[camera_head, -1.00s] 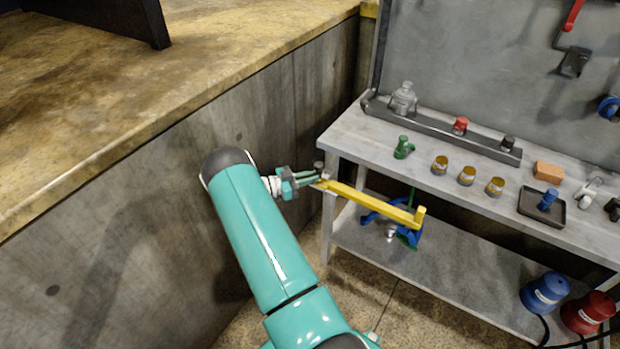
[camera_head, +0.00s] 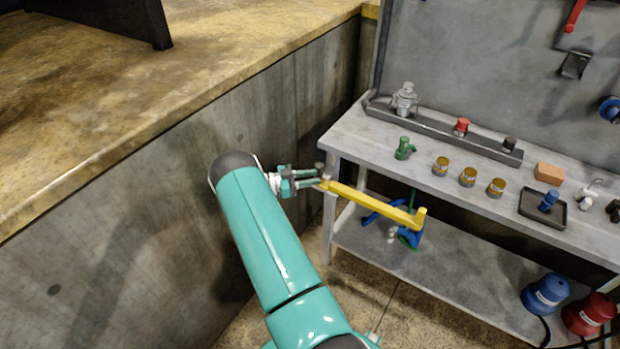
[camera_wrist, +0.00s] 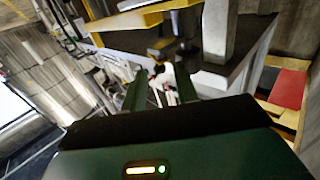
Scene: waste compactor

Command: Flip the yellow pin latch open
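The yellow pin latch (camera_head: 375,203) is a long yellow bar with an upturned far end, at the left front of the grey workbench in the head view. A yellow bar also crosses the top of the wrist view (camera_wrist: 125,22). My gripper (camera_head: 319,180) is at the latch's left end, beside a small grey knob. Its two fingers are apart in the wrist view (camera_wrist: 160,90), with no object clearly held between them. I cannot tell whether the fingertips touch the latch.
The workbench (camera_head: 345,140) holds a green fitting (camera_head: 404,148), several small brass cups and a dark tray (camera_head: 541,209). A blue valve wheel (camera_head: 410,237) is below the latch. A concrete wall (camera_head: 120,210) stands close on the left of my arm.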

